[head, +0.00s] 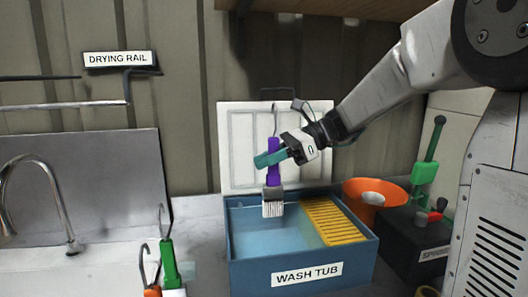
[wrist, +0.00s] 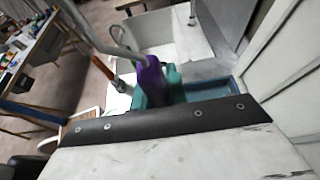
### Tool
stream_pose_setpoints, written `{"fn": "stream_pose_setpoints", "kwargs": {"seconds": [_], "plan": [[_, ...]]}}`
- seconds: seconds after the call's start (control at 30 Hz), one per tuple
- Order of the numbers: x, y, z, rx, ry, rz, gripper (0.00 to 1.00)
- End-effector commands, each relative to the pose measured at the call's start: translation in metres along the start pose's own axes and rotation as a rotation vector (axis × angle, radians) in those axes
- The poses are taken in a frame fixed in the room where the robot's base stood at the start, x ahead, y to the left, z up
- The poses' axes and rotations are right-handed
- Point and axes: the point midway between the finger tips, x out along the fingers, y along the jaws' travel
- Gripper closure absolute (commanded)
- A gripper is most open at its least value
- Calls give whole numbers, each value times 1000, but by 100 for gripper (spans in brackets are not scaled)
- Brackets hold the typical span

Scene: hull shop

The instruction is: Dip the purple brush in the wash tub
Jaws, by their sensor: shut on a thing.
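The purple brush (head: 273,176) hangs upright with its hook up and pale bristles down. My gripper (head: 270,158) has teal fingers shut on its purple handle. The handle also shows between the teal fingers in the wrist view (wrist: 152,80). The blue wash tub (head: 245,272) stands on the counter below, holding bluish water, with its label in front. The bristles are over the back left part of the tub. All the bristle ends show and look clear of the water, though their exact height is hard to tell.
A yellow ribbed grid (head: 333,222) covers the tub's right part. An orange bucket (head: 362,208) and a dark box (head: 400,243) stand to the right. A green brush (head: 169,264) and an orange one (head: 152,292) stand left. The sink tap (head: 40,190) and drying rail (head: 65,106) are further left.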

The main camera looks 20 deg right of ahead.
Motion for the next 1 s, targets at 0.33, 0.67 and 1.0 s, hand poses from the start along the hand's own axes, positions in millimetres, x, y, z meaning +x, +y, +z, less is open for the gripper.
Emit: {"fn": "stream_pose_setpoints", "kwargs": {"seconds": [0.33, 0.67, 1.0], "plan": [[14, 0, -33, 4, -1, 1, 100], [27, 0, -64, 3, 0, 2, 100], [40, 0, -94, 2, -1, 2, 100]]}}
